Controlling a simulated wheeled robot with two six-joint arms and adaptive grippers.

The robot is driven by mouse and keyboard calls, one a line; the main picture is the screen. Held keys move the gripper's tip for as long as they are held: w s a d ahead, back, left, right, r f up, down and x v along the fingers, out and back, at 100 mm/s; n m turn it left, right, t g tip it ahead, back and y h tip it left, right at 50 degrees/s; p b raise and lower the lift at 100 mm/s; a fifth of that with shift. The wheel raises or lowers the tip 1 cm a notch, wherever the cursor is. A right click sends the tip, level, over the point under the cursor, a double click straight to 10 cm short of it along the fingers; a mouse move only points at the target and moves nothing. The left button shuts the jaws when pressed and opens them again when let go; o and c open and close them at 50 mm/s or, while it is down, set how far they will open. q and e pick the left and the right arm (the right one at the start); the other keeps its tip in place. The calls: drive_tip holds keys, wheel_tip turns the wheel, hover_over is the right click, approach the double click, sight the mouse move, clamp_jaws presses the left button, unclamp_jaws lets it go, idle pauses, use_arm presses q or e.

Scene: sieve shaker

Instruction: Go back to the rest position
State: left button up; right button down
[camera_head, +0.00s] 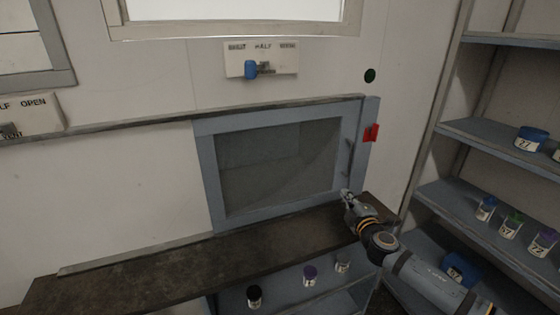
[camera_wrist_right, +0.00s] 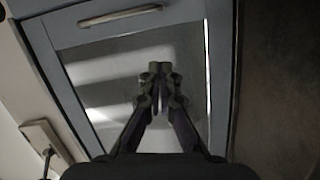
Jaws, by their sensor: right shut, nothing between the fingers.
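My right gripper (camera_head: 347,196) is shut and empty. In the head view it is in front of the lower right corner of a blue-framed glass door (camera_head: 207,178) in the wall. In the right wrist view the closed fingertips (camera_wrist_right: 155,72) lie over the grey glass pane (camera_wrist_right: 188,60), and the blue frame (camera_wrist_right: 228,60) runs along the right. A metal handle bar (camera_wrist_right: 120,15) crosses the frame at the top. I cannot tell if the fingers touch the door. My left gripper is not in view.
A dark counter (camera_head: 150,272) runs below the door, with several small jars on a shelf under it, one with a purple lid (camera_head: 310,275). Blue shelves (camera_head: 470,135) with labelled jars stand at the right. A panel with a blue knob (camera_head: 251,69) is above.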

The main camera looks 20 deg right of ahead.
drive_tip(key=s+a+f+m+g+h, duration=0.2)
drive_tip(key=s+a+f+m+g, duration=0.5)
drive_tip(key=s+f, duration=0.55)
drive_tip(key=s+a+f+m+g+y, duration=0.3)
drive_tip(key=s+a, duration=0.4)
drive_tip(key=s+a+f+m+g+y, duration=0.2)
drive_tip(key=s+a+g, duration=0.1)
drive_tip(key=s+a, duration=0.4)
drive_tip(key=s+d+f+g, duration=0.1)
drive_tip(key=s+f, duration=0.1)
drive_tip(key=f, duration=1.2)
drive_tip(key=s+d+f+g, duration=0.1)
drive_tip(key=s+d+f, duration=0.1)
drive_tip(key=f, duration=1.2)
drive_tip(key=s+f, duration=1.5)
drive_tip(key=s, duration=0.3)
drive_tip(key=shift+d+m+g, duration=0.3)
drive_tip(key=shift+d+m, duration=0.1)
drive_tip(key=shift+d, duration=0.05)
